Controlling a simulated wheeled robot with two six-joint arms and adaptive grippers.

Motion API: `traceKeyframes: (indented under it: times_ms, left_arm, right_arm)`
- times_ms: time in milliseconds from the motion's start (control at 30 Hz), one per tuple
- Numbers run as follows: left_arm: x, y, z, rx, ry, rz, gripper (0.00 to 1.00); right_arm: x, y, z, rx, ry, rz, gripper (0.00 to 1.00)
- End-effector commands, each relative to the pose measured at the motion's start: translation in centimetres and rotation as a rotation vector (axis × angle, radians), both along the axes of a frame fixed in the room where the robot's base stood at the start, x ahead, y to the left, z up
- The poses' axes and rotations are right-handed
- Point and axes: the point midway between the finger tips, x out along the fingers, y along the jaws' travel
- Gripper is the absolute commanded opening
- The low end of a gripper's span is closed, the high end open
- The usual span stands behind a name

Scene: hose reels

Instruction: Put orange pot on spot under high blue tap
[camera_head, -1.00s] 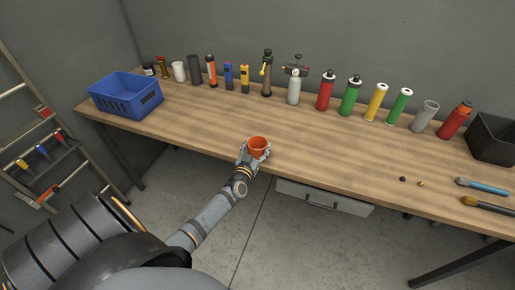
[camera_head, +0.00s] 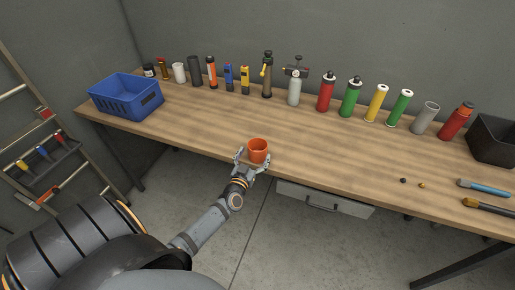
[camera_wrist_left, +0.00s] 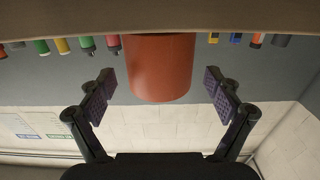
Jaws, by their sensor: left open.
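The orange pot (camera_head: 258,149) stands upright on the wooden workbench, close to its front edge. It also shows in the left wrist view (camera_wrist_left: 160,68), centred ahead of the fingers. My left gripper (camera_head: 252,165) is open at the front edge, with its fingers spread to either side of the pot's near part. In the left wrist view its two fingertips (camera_wrist_left: 161,88) are apart from the pot, with gaps on both sides. I see no blue tap and no marked spot in these views. My right gripper is not in view.
The workbench (camera_head: 330,150) is clear around the pot. A blue basket (camera_head: 125,98) stands at the left end and a black bin (camera_head: 492,140) at the right end. Bottles and canisters line the back. Two small bits and two brushes lie at the right.

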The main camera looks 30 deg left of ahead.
Motion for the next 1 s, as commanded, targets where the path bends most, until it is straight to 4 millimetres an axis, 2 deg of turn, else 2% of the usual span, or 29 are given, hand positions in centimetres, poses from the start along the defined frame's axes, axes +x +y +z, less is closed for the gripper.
traceKeyframes:
  times_ms: [33,100,300,433,733,800,867,967,1000]
  left_arm:
    - [-1.3,-0.3,-0.6,0.0,0.005,-0.001,0.91]
    - [-2.9,-0.6,-0.6,0.0,0.004,-0.001,0.91]
    - [-5.8,-1.4,-0.5,0.0,0.001,0.0,0.91]
    - [-6.5,-1.5,-0.5,0.0,0.001,0.0,0.91]
    - [-6.5,-1.5,-0.5,0.0,0.0,0.0,0.91]
    - [-6.6,-1.6,-1.1,0.0,0.012,-0.003,0.91]
    - [-6.9,-1.7,-3.1,0.004,0.057,-0.015,0.91]
    - [-8.9,-2.3,-10.5,0.002,0.225,-0.057,0.91]
    - [-10.4,-2.7,-14.5,0.001,0.323,-0.08,0.91]
  right_arm:
    - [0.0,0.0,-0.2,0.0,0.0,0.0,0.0]
    - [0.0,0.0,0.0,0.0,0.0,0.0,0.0]
    - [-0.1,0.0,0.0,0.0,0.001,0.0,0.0]
    - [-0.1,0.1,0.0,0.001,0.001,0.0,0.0]
    - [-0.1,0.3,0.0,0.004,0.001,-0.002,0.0]
    - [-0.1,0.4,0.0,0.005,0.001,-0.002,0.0]
    - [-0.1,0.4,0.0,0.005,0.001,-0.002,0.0]
    - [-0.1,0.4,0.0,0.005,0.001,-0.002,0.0]
    - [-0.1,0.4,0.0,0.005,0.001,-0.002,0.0]
